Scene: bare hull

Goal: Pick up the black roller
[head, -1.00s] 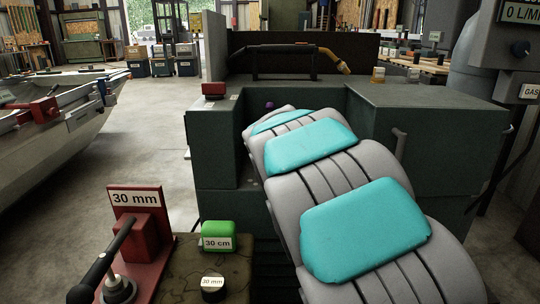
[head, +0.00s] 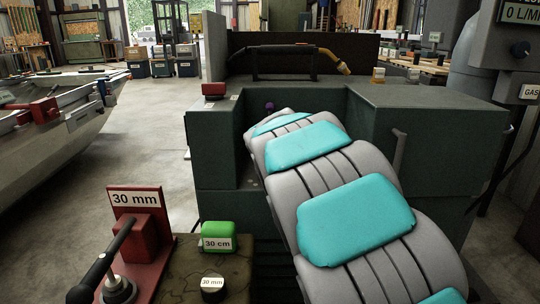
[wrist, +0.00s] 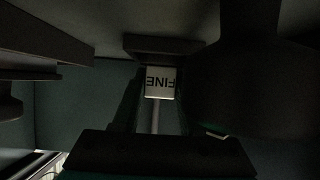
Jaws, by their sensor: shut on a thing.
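My gripper (wrist: 160,85) shows in the dim wrist view, its palm at the bottom and two dark fingers running up from it. It appears shut on a dark thing with a white label reading FINE (wrist: 160,82), upside down, with a grey rod below the label. I cannot tell for sure whether this thing is the black roller. A large dark rounded shape (wrist: 235,90) stands right beside it. In the head view my own arm reaches into the recess of a dark green cabinet (head: 430,115), and my gripper is hidden there.
In front at left are a red stand (head: 150,235) with a black-handled tool and a 30 mm sign, a green 30 cm block (head: 217,231) and a small black 30 mm puck (head: 212,295). A red box (head: 214,90) sits on the cabinet.

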